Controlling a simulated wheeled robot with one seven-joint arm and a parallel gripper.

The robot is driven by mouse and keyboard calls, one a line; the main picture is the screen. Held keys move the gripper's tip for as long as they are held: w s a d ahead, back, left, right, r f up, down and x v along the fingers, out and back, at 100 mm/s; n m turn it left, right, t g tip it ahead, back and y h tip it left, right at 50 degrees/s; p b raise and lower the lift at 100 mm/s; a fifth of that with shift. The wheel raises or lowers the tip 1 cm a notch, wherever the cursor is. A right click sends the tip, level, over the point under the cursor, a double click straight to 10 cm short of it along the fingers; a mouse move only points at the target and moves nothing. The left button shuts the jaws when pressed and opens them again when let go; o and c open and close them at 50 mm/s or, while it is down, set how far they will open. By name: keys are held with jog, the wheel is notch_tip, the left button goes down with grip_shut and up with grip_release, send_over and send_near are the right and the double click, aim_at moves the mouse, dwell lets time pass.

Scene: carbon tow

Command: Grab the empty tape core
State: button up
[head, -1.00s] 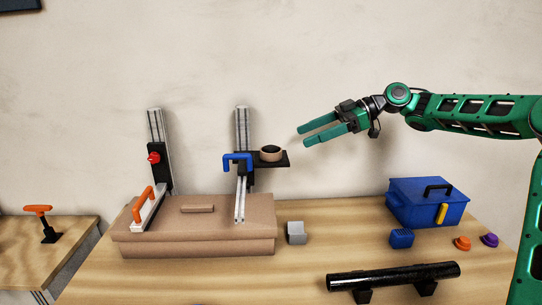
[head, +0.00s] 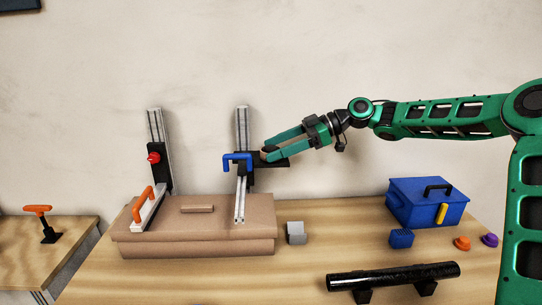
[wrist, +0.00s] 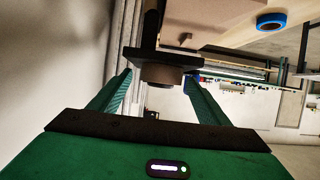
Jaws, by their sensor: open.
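The empty tape core, a short brown ring, sits on a small black shelf (head: 280,164) on the right-hand metal rail. In the head view my fingers mostly hide it. In the wrist view the core (wrist: 161,73) shows between my fingers, against the black plate (wrist: 160,56). My gripper (head: 265,150) is open, with one finger on either side of the core. In the wrist view there is a gap between each finger and the core. Contact in the head view is too small to tell.
A blue handle (head: 237,158) juts from the same rail, just left of the shelf. A second rail (head: 157,140) with a red knob stands further left. Below are a brown case (head: 195,245), a grey block (head: 296,233), a black tube (head: 393,276) and a blue toolbox (head: 425,205).

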jog(key=c, duration=1.1)
